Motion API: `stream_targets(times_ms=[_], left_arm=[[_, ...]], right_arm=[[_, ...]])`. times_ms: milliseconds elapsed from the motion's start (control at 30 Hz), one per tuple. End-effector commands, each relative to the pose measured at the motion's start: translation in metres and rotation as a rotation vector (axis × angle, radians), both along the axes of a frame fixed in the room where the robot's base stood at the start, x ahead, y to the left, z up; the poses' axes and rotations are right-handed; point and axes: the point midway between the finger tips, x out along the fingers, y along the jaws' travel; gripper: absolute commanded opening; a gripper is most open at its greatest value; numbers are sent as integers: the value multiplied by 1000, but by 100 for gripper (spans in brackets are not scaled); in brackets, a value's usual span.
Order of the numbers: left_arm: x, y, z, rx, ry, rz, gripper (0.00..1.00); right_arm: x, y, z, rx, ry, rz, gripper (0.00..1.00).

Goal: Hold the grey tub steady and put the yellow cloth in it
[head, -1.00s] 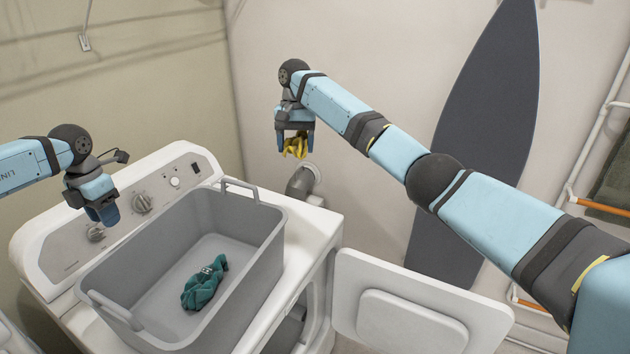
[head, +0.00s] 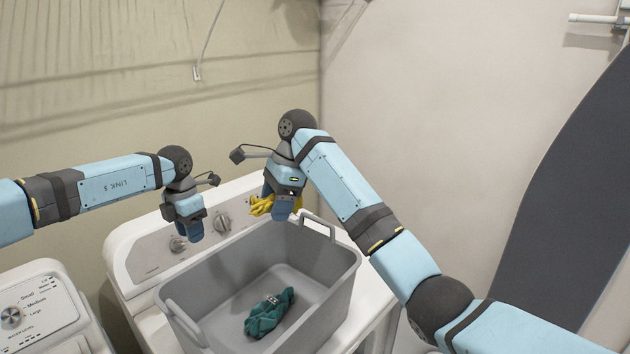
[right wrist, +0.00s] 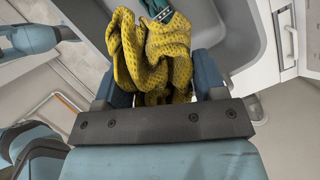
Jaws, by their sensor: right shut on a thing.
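The grey tub (head: 335,305) stands on top of a white machine, with a handle at each end. A crumpled teal cloth (head: 268,314) lies on its floor. My right gripper (head: 281,212) is shut on the yellow cloth (head: 260,206), held above the far edge of the tub. In the right wrist view the bunched yellow cloth (right wrist: 168,45) hangs between both fingers, with part of the teal cloth (right wrist: 157,9) beyond it. My left gripper (head: 195,230) is beside the tub's far left side, above the machine's panel, apart from the tub; its finger gap is unclear.
The white machine (head: 130,262) has a raised control panel with knobs behind the tub. Another white machine (head: 40,312) with a dial stands at the lower left. A dark tall board (head: 570,190) leans at the right. The walls rise close behind the machine.

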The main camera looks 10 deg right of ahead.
Motion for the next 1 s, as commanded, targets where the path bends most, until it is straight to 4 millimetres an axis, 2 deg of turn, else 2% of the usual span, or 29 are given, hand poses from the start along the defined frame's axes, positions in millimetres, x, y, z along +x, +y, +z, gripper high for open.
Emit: stream_targets(times_ms=[33,133,333,800,1000], left_arm=[[0,0,0,0,0,0,35],[0,0,0,0,0,0,35],[-1,0,-11,1,1,0,35],[-5,-4,-94,1,1,1,35],[-5,-4,-115,0,0,1,35]], right_arm=[[-6,11,-3,3,0,-9,41],[-14,26,-7,9,0,-29,41],[-19,34,-9,12,2,-42,41],[-18,33,-9,12,2,-40,41],[-18,33,-9,12,2,-39,41]])
